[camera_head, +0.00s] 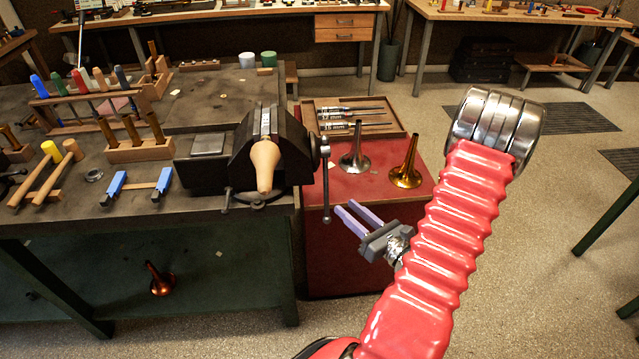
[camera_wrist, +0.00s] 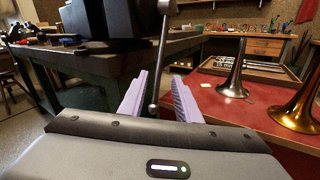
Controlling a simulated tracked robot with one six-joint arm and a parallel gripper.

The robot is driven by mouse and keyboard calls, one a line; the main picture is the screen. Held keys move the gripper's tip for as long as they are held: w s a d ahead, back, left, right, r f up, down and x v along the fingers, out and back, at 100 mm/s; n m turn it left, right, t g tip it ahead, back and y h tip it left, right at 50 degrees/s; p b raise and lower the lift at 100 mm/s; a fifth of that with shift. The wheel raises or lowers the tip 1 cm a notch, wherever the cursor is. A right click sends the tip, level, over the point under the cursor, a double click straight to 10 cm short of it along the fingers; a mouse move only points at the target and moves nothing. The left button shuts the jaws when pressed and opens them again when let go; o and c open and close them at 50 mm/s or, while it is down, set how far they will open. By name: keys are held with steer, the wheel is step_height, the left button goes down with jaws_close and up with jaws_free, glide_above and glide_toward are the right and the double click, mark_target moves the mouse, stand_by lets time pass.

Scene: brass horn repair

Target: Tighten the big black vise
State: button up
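The big black vise (camera_head: 284,140) is mounted at the right end of the workbench. A tan, rounded tapered piece (camera_head: 265,163) sits at its jaws. Its thin metal handle bar (camera_head: 325,180) hangs nearly upright on the vise's right side. My gripper (camera_head: 343,206) is open, with its two lilac fingers pointing at the bar from the right. In the head view the fingertips are a little right of the bar's lower part. In the wrist view the bar (camera_wrist: 160,60) shows in the gap between the fingers (camera_wrist: 159,76), below the vise body (camera_wrist: 110,18). I see no finger touching it.
A red cabinet (camera_head: 345,240) right of the bench carries a silver bell (camera_head: 355,160), a brass bell (camera_head: 406,172) and a tool tray (camera_head: 400,127). Wooden racks and blue-handled tools (camera_head: 115,186) lie on the workbench (camera_head: 215,228). The floor to the right is clear.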

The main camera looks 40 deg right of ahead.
mark_target(325, 190)
steer(key=w, duration=1.4)
steer(key=shift+d, duration=0.15)
stand_by(0.4)
steer(key=shift+s, duration=0.1)
jaws_close()
